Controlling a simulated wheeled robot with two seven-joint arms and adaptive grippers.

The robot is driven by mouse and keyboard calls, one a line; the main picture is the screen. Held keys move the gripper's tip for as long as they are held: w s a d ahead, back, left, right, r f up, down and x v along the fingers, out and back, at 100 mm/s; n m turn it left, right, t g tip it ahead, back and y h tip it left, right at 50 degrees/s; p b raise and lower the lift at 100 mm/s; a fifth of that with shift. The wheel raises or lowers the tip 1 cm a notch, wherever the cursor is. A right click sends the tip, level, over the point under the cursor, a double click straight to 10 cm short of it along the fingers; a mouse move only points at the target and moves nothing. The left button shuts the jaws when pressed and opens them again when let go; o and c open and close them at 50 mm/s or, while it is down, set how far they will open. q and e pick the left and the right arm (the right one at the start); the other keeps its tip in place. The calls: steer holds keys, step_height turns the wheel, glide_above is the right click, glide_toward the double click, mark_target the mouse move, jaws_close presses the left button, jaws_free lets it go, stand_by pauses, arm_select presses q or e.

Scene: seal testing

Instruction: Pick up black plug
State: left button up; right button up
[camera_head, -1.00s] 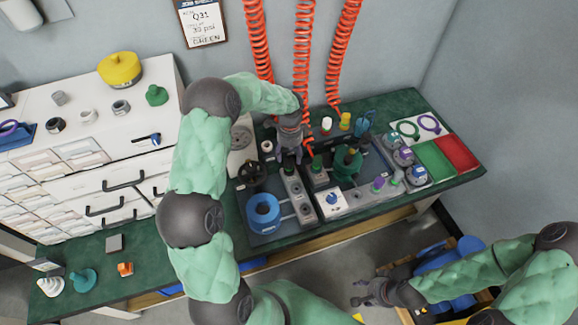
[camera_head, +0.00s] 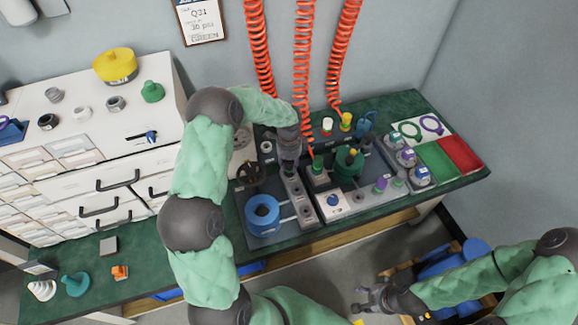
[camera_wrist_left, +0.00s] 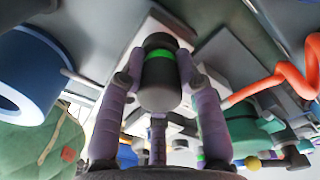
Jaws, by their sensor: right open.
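The black plug (camera_wrist_left: 160,85) has a bright green ring and stands between the fingers of my left gripper (camera_wrist_left: 160,68) in the left wrist view. The fingertips lean in against both its sides. In the head view my left gripper (camera_head: 290,158) points down over the grey block on the bench, and its fingers mostly hide the plug. I cannot tell whether the plug is clear of the block. My right gripper (camera_head: 368,299) is open and empty, low in front of the bench.
A blue ring-shaped part (camera_head: 262,212) is left of my left gripper. A dark green fitting (camera_head: 349,163) stands close on its right. Red coiled hoses (camera_head: 303,70) hang behind. A green tray (camera_head: 438,161) and a red tray (camera_head: 461,153) are at the right end.

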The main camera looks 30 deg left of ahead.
arm_select(q)
jaws_close()
